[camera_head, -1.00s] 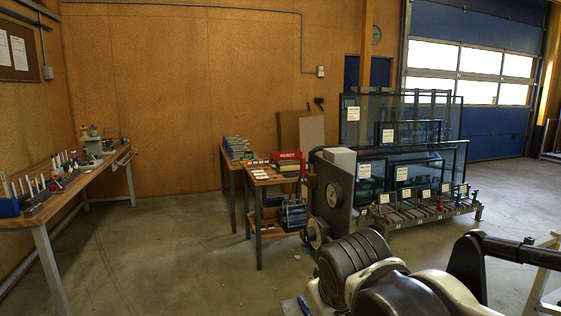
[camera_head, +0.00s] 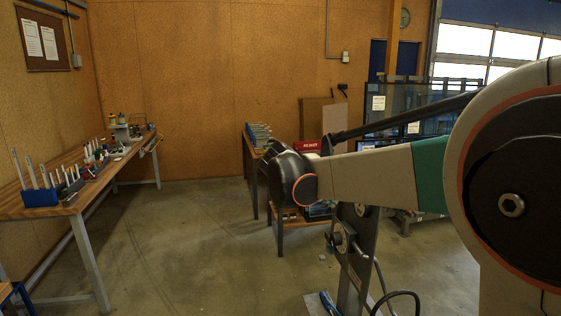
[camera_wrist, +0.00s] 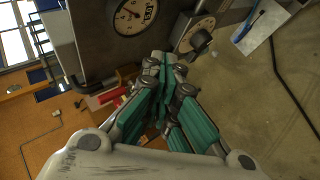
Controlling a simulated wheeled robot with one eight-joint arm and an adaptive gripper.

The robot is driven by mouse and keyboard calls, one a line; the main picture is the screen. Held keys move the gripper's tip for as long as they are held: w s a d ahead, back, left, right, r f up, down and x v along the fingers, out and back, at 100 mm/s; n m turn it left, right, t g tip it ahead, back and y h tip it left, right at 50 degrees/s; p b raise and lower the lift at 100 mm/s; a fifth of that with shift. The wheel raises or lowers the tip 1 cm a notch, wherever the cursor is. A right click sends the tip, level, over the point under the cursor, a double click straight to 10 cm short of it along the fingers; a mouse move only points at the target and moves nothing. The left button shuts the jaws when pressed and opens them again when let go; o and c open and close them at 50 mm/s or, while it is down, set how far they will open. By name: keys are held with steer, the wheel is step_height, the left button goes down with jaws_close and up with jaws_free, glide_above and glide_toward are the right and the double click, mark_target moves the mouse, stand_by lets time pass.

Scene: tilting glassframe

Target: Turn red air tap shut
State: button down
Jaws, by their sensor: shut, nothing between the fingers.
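My gripper (camera_wrist: 165,68) is shut and empty in the wrist view.
A wooden workbench (camera_head: 88,190) with tools runs along the left wall. A red box (camera_head: 308,146) sits on a small table behind my arm. Glass frames (camera_head: 434,98) stand at the back, partly hidden. A dark hose (camera_head: 400,294) loops near the post. The floor at centre left is clear.

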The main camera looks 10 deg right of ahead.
steer(key=w+a+h+p, duration=0.3)
steer(key=w+h+p, duration=0.6)
steer(key=w, duration=1.3)
steer(key=x, duration=1)
steer(key=shift+n+y, duration=0.3)
steer(key=shift+n, duration=0.1)
steer(key=s, duration=0.4)
steer(key=shift+s+a+b, duration=0.15)
steer(key=shift+a+b, duration=0.05)
steer(key=shift+b, duration=0.15)
